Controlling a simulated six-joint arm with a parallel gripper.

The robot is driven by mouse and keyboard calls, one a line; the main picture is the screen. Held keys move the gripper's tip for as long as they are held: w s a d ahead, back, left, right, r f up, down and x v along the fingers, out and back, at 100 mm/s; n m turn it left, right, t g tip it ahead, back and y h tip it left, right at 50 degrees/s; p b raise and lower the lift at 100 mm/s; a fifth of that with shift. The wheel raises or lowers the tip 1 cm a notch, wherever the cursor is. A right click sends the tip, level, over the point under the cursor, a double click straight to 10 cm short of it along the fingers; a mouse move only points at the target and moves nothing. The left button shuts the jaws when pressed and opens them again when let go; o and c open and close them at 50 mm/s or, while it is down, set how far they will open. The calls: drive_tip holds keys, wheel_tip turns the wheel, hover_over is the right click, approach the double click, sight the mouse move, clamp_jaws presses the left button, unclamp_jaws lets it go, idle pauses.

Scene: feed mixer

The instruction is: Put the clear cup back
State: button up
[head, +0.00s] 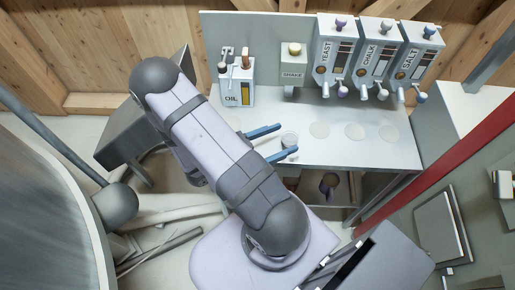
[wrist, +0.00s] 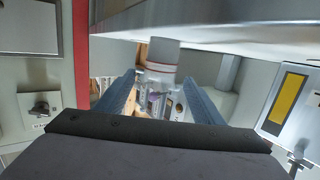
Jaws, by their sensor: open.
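The clear cup (head: 290,138) is at the front part of the grey bench, left of a row of pale round spots. It also shows in the wrist view (wrist: 163,52), with reddish lines around it. My gripper (head: 288,138) is open, with its blue fingers on either side of the cup. In the wrist view the fingers (wrist: 160,78) are apart, with the cup between and just beyond their tips. I cannot tell whether either finger touches the cup.
The bench (head: 300,159) carries three dispensers at the back right, marked YEAST (head: 333,60), CHALK (head: 371,62) and SALT (head: 408,64). Pale round spots (head: 355,132) lie before them. A box with a yellow gauge (head: 238,85) stands at the back left. A red post (head: 425,175) rises at right.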

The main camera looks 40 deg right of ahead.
drive_tip(key=b+v, duration=0.1)
drive_tip(key=v, duration=0.7)
idle(0.4)
